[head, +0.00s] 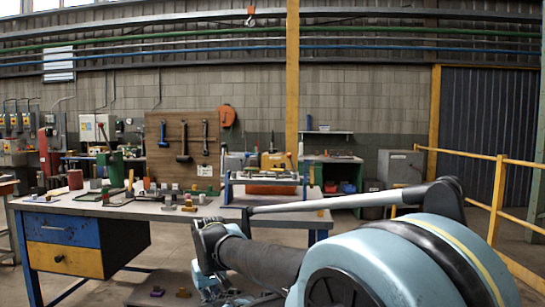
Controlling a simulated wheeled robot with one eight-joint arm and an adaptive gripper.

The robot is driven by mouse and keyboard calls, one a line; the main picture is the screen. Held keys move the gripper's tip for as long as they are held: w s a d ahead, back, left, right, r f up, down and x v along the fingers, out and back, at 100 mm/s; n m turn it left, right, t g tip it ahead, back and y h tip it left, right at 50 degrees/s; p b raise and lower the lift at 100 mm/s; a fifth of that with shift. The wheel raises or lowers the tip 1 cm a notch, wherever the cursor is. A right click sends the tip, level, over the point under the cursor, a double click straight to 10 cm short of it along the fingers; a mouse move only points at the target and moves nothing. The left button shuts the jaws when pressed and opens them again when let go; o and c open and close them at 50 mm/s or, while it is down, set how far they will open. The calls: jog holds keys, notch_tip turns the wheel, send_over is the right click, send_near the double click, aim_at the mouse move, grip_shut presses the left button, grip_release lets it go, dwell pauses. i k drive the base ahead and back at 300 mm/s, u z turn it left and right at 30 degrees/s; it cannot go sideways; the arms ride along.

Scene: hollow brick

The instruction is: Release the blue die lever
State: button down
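A blue metal frame (227,188) with a grey top stands at the right end of the workbench (165,210). An orange piece (272,189) shows low inside it. I cannot make out for sure which part is the blue die lever, or how it is set. My arm fills the lower right foreground, and its grey link crosses in front of the bench's right end. I cannot see my gripper's fingers, or anything held in them.
Small blocks and tools crowd the bench's left and middle, with a dark red cylinder (75,179) at the back left. Blue and yellow drawers (64,258) hang below. Small purple (157,291) and brown pieces lie low under the bench. A yellow railing (497,185) stands at right.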

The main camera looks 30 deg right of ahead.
aim_at(247, 154)
jog(key=z, duration=0.05)
jog(key=i, duration=1)
